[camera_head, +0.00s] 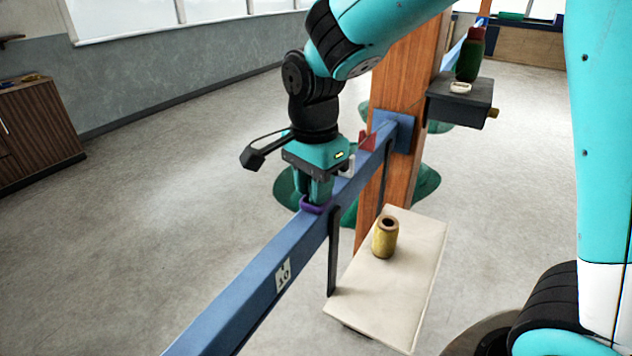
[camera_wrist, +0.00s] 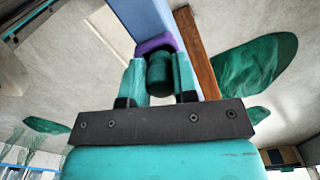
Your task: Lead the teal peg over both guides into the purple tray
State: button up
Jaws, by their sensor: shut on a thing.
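My gripper (camera_head: 317,190) points down at the blue beam, its fingers shut on the teal peg (camera_wrist: 160,76). The peg shows as a dark teal cylinder between the fingers in the wrist view; in the head view the fingers hide it. The purple tray (camera_head: 315,206) is on the beam right at the fingertips. In the wrist view the purple tray (camera_wrist: 155,42) borders the peg's far end; I cannot tell whether the peg rests in it. A red upright piece (camera_head: 367,140) and a small white one (camera_head: 347,167), possibly the guides, stand on the beam behind my gripper.
The blue beam (camera_head: 250,285) runs from the front to a wooden post (camera_head: 404,95). A cream shelf (camera_head: 405,285) holds a yellow spool (camera_head: 385,238). A dark shelf (camera_head: 470,103) holds a green spool (camera_head: 469,60). Green netting (camera_head: 285,186) lies below.

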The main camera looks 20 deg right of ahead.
jog(key=shift+f, duration=0.2)
dwell(0.5)
jog(key=o, duration=1)
jog(key=shift+c, duration=0.2)
notch_tip(320, 180, up, 17)
jog(key=b, duration=0.2)
jog(key=shift+r+b, duration=0.2)
jog(key=shift+b, duration=0.15)
jog(key=shift+f, duration=0.1)
jog(key=s+a+f+n+y+b, duration=0.2)
jog(key=s+f+n, duration=0.7)
jog(key=n, duration=0.1)
jog(key=s+a+f+n+y+b, duration=0.2)
jog(key=s+f+n, duration=0.7)
jog(key=n, duration=0.2)
jog(key=shift+s, duration=0.2)
